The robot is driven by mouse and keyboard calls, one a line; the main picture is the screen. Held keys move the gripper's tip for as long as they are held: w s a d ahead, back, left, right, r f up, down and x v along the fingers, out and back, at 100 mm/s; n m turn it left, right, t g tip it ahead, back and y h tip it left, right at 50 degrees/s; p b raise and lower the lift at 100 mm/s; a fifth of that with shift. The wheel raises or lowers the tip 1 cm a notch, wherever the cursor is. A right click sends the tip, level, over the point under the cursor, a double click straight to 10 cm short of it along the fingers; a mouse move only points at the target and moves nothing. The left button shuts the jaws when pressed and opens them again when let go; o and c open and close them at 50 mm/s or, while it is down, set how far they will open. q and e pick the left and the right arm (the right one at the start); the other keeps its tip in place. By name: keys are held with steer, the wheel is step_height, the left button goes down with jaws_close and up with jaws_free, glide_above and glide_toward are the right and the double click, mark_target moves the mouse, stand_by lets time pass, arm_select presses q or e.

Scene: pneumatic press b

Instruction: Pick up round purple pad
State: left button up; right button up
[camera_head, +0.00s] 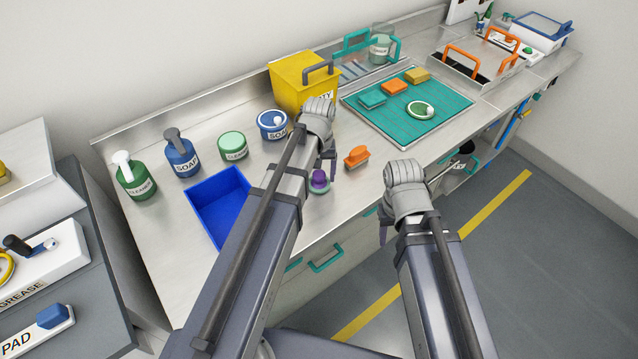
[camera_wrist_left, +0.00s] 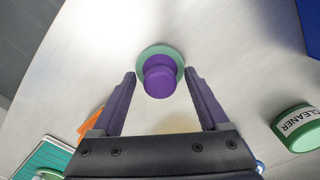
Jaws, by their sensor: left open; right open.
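The round purple pad (camera_head: 319,181) has a purple knob on a greenish round base and sits on the metal counter (camera_head: 345,205), near its front edge. In the left wrist view the pad (camera_wrist_left: 160,77) lies just ahead of and between the fingertips. My left gripper (camera_wrist_left: 161,76) is open and empty, with a finger to each side of the knob; contact cannot be told. In the head view my left gripper (camera_head: 326,165) hangs above and beside the pad. My right gripper (camera_head: 384,225) is beyond the counter's front edge, with its fingers mostly hidden by the wrist.
An orange brush-like pad (camera_head: 357,156) stands right of the purple pad. A blue tray (camera_head: 216,203) lies to the left. A yellow bin (camera_head: 303,80), a blue-lidded tub (camera_head: 272,124) and a green cleaner tub (camera_head: 233,146) stand behind. A teal mat (camera_head: 440,122) lies to the right.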

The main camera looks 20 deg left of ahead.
mark_target(319, 173)
arm_select(q)
jaws_close()
stand_by(0.5)
steer(key=shift+r, duration=0.15)
step_height(319, 173, up, 10)
steer(key=p, duration=1)
